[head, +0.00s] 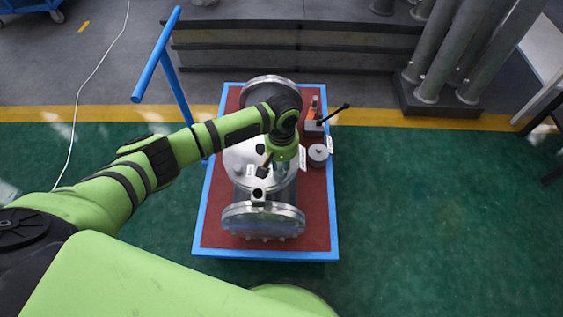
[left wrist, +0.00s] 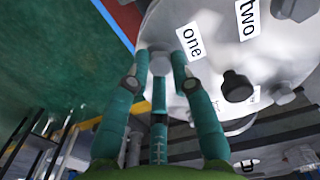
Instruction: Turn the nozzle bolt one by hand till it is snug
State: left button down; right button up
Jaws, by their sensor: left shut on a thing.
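The grey metal flanged shell (head: 232,165) lies on the red top of a blue-edged cart, with a large round flange at each end. My left gripper (head: 264,170) reaches down over the middle of the shell. In the left wrist view its teal fingers (left wrist: 160,68) are closed around a grey bolt head (left wrist: 158,60) in the pale round flange (left wrist: 212,60). A white label "one" (left wrist: 192,40) is beside this bolt, nozzle bolt one. A label "two" (left wrist: 247,18) is by another bolt (left wrist: 297,8). Whether the bolt head touches the flange is hidden. My right gripper is out of view.
The blue-edged cart (head: 213,240) has a blue handle (head: 158,55) at its left. A grey round part (head: 318,153) and a black-handled tool (head: 336,112) are at its right side. A dark knob (left wrist: 237,87) stands on the flange.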

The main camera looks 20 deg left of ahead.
pick_arm(q)
jog(key=shift+w+a+r, duration=0.1)
jog(key=shift+w, duration=0.1)
jog(key=shift+r+m+p, duration=0.2)
jog(key=shift+m+p, duration=0.7)
jog(key=shift+p, duration=0.05)
jog(key=m+p, duration=0.2)
jog(key=m, duration=0.1)
jog(key=shift+w+m, duration=0.1)
jog(key=shift+m, duration=0.2)
jog(key=m+p, duration=0.1)
jog(key=m, duration=0.2)
jog(key=shift+w+d, duration=0.1)
jog(key=shift+d, duration=0.1)
jog(key=shift+d+m+p, duration=0.15)
jog(key=shift+m+p, duration=0.35)
jog(key=shift+m, duration=1.2)
jog(key=shift+d, duration=0.1)
jog(key=c, duration=1.1)
grip_release()
jog(key=shift+f, duration=0.15)
